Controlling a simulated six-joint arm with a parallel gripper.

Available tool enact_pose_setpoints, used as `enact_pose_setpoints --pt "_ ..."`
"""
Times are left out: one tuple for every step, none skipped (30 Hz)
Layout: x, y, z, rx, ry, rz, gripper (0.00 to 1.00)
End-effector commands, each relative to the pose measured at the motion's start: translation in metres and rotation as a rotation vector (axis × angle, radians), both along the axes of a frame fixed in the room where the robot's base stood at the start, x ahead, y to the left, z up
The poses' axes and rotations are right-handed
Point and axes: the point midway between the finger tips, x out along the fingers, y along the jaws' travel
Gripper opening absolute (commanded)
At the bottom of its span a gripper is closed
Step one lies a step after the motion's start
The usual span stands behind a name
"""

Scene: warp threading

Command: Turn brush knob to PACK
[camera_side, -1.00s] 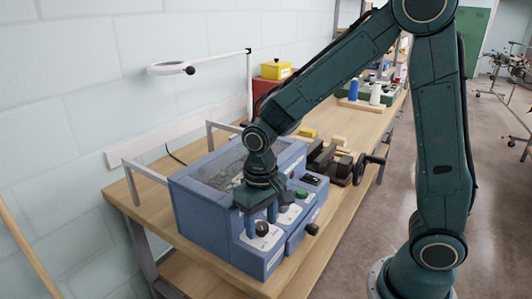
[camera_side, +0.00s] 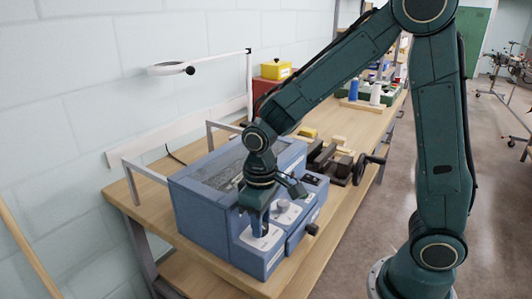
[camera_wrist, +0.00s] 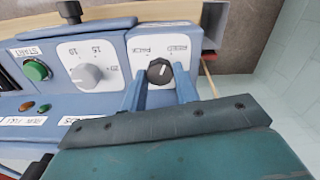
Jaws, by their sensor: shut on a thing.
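The brush knob (camera_wrist: 159,71) is black and round with a white pointer line. It sits on a white plate (camera_wrist: 150,42) with printed labels; one at upper left appears to read PACK, the other is hard to read. The pointer leans to the upper right in the wrist view, between the labels. My gripper (camera_wrist: 161,78) is shut on the knob, one blue finger on each side. In the side view my gripper (camera_side: 261,225) reaches down at the front corner of the blue machine (camera_side: 205,220), and its fingers mostly hide the knob.
A grey dial (camera_wrist: 86,75) and a green START button (camera_wrist: 36,70) stand beside the knob on the panel. A black handle (camera_side: 312,229) juts from the machine's front. A dark vise-like device (camera_side: 335,165) sits farther along the wooden bench (camera_side: 360,133).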

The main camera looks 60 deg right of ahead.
Motion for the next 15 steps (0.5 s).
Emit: enact_pose_setpoints --pt "0.0003 0.0001 0.0008 0.000 -0.001 0.017 0.07" --pt "0.0003 0.0001 0.0008 0.000 -0.001 0.023 0.07" --pt "0.0003 0.0001 0.0008 0.000 -0.001 0.029 0.07" --pt "0.0003 0.0001 0.0008 0.000 -0.001 0.032 0.07" --pt "0.0003 0.0001 0.0009 0.000 -0.001 0.033 0.07" --pt "0.0004 0.0002 0.0009 0.000 -0.001 0.033 0.07" --pt "0.0003 0.0001 0.0009 0.000 -0.001 0.033 0.07" --pt "0.0004 0.0002 0.0009 0.000 -0.001 0.033 0.07" --pt "0.0004 0.0002 0.0009 0.000 -0.001 0.032 0.07" --pt "0.0004 0.0002 0.0010 0.000 -0.001 0.032 0.07" --pt "0.0004 0.0002 0.0010 0.000 -0.001 0.032 0.07" --pt "0.0004 0.0002 0.0010 0.000 -0.001 0.031 0.31" --pt "0.0004 0.0002 0.0010 0.000 -0.001 0.031 0.37" --pt "0.0004 0.0002 0.0010 0.000 -0.001 0.031 0.43" --pt "0.0004 0.0002 0.0009 0.000 -0.001 0.031 0.51"
